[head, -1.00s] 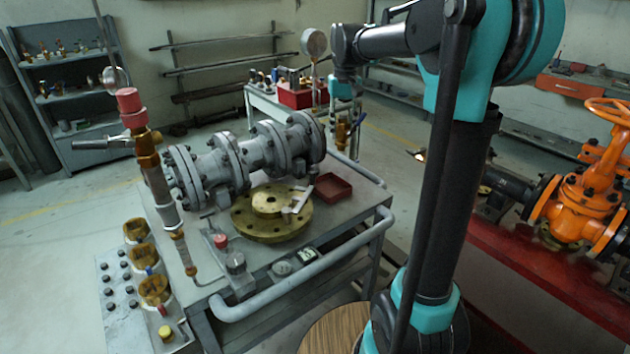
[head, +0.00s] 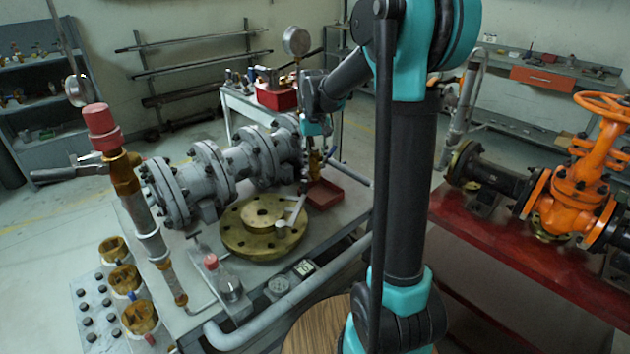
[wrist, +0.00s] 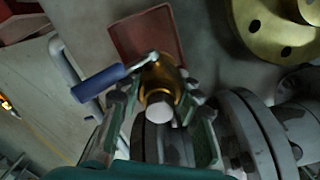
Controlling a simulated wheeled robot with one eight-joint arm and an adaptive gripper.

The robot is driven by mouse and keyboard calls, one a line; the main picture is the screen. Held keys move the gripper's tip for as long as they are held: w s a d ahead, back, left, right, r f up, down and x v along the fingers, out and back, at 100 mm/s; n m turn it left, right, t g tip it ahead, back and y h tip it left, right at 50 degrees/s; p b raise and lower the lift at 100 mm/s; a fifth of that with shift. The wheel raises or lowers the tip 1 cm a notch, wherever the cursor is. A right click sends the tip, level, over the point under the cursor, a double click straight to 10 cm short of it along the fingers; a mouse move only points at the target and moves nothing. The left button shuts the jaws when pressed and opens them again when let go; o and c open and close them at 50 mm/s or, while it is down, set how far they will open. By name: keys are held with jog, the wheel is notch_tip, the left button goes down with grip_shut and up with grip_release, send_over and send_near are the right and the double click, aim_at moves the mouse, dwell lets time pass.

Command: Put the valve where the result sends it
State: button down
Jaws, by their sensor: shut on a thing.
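My gripper (wrist: 165,125) is shut on a small brass valve (wrist: 160,85), with one finger on each side of its body. The valve has a blue lever handle (wrist: 100,84) that points left in the wrist view. In the head view my gripper (head: 316,140) holds the valve (head: 314,164) near the cart's far right corner, by the end of the grey flanged pipe. A shallow red tray (head: 325,194) lies on the cart close to the valve. It also shows in the wrist view (wrist: 146,36), beyond the valve. Whether they touch is unclear.
The grey flanged pipe (head: 210,172) and a brass flange (head: 262,228) fill much of the cart. A test column with a red cap (head: 100,118) stands at left, beside several brass cups (head: 125,278). An orange gate valve (head: 575,185) sits on a red bench at right.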

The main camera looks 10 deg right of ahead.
aim_at(315, 180)
jog(key=shift+f, duration=3.75)
jog(key=shift+f, duration=0.1)
jog(key=c, duration=1.1)
grip_release()
jog(key=shift+o, duration=0.2)
